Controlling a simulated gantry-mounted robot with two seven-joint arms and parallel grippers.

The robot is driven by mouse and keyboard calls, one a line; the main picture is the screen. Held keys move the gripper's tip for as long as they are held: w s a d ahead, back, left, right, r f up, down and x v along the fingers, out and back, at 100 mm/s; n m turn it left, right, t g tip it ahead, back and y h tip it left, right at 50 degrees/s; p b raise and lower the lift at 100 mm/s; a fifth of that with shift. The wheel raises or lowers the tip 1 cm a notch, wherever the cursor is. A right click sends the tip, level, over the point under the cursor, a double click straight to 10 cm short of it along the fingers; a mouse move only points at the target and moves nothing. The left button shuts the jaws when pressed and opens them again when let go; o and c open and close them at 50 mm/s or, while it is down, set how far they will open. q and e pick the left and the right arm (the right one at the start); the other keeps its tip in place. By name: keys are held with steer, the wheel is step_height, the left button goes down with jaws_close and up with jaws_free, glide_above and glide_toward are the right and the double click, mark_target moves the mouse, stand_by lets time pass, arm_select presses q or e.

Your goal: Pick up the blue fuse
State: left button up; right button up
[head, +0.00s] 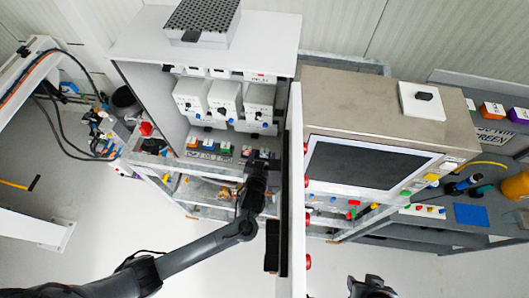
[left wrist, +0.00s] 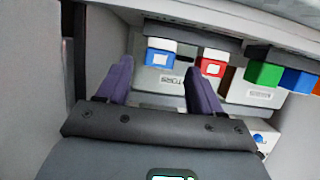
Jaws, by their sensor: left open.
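My left gripper (head: 261,163) reaches into the open cabinet (head: 122,85) in the head view, at the right end of a row of coloured fuses. In the left wrist view its two purple fingers (left wrist: 163,85) are spread, with nothing held between them. A blue fuse with a white face (left wrist: 160,57) lies beyond the fingertips, within the gap between them. A second, plain blue fuse (left wrist: 297,81) is farther right, beside the green one. My right gripper (head: 371,288) shows partly at the bottom edge of the head view, away from the cabinet; its jaws are unclear.
A red fuse (left wrist: 212,66) sits close by the right finger, with a green fuse (left wrist: 263,73) beyond it. The cabinet's open door (head: 296,200) stands just right of my left gripper. White relay boxes (head: 224,100) hang above the row. A steel cabinet (head: 400,105) with a dark screen stands right.

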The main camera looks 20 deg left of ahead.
mark_target(264, 152)
arm_select(q)
steer(key=shift+p+x, duration=0.35)
steer(key=shift+x, duration=1.65)
steer(key=shift+d, duration=0.1)
steer(key=c, duration=1.1)
steer(key=shift+o, duration=0.2)
steer(key=shift+r, duration=0.1)
